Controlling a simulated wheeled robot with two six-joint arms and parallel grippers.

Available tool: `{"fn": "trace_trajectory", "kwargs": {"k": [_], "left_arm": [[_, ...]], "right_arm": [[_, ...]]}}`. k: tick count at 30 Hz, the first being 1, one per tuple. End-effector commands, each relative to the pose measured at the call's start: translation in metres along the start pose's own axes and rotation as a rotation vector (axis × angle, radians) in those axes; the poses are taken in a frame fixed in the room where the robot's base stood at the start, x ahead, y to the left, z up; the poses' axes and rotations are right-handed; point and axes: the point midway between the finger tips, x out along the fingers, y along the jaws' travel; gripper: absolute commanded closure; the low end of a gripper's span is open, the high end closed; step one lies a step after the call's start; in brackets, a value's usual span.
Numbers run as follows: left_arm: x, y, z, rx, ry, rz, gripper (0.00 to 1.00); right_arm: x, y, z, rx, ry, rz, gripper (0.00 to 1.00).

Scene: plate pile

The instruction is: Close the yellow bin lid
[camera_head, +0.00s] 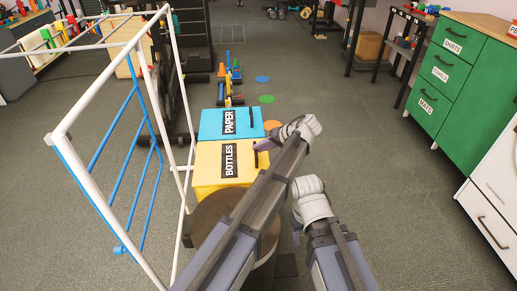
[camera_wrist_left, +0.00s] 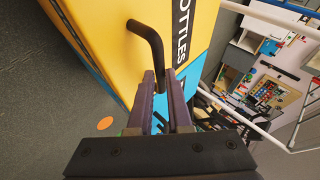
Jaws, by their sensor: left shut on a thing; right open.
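The yellow bin (camera_head: 217,185) stands in the middle of the head view, its yellow lid (camera_head: 208,160) carrying a black BOTTLES label. I cannot tell whether the lid sits flush. In the left wrist view the yellow lid (camera_wrist_left: 100,30) fills the upper left, with a bent black handle (camera_wrist_left: 148,35) sticking out. My left gripper (camera_wrist_left: 158,88) is shut on the end of this handle. In the head view my left gripper (camera_head: 263,146) is at the lid's right side, partly hidden by my arm. My right gripper (camera_head: 296,236) is open, mostly hidden by its arm, right of the bin and apart from it.
A blue bin (camera_head: 210,122) labelled PAPER stands directly behind the yellow one. A white and blue pipe frame (camera_head: 105,100) stands close on the left. A green drawer cabinet (camera_head: 455,75) is at the right. Floor between bins and cabinet is clear.

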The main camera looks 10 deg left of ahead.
Motion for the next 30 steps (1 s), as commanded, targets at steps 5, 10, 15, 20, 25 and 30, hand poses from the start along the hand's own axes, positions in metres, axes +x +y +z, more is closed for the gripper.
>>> {"fn": "trace_trajectory", "kwargs": {"k": [5, 10, 15, 20, 25, 30], "left_arm": [[0.0043, 0.0181, 0.0038, 0.001, -0.004, 0.027, 1.00], [0.0045, 0.0207, 0.0036, 0.001, -0.001, 0.028, 1.00], [0.0042, 0.0214, 0.0030, 0.002, 0.001, 0.029, 1.00], [0.0040, 0.0220, 0.0028, 0.002, 0.001, 0.029, 0.65], [0.0046, 0.0212, 0.0028, 0.002, -0.001, 0.029, 0.53], [0.0040, 0.0189, 0.0025, 0.002, -0.002, 0.028, 0.53]], "right_arm": [[0.0121, -0.0015, -0.0009, -0.002, 0.001, -0.001, 0.50], [0.0139, -0.0018, -0.0010, -0.002, 0.001, -0.002, 0.50], [0.0140, -0.0018, -0.0010, -0.002, 0.001, -0.002, 0.50], [0.0142, -0.0018, -0.0010, -0.002, 0.001, -0.002, 0.50], [0.0140, -0.0018, -0.0010, -0.002, 0.001, -0.002, 0.50], [0.0120, -0.0016, -0.0009, -0.002, 0.001, -0.002, 0.50]]}}
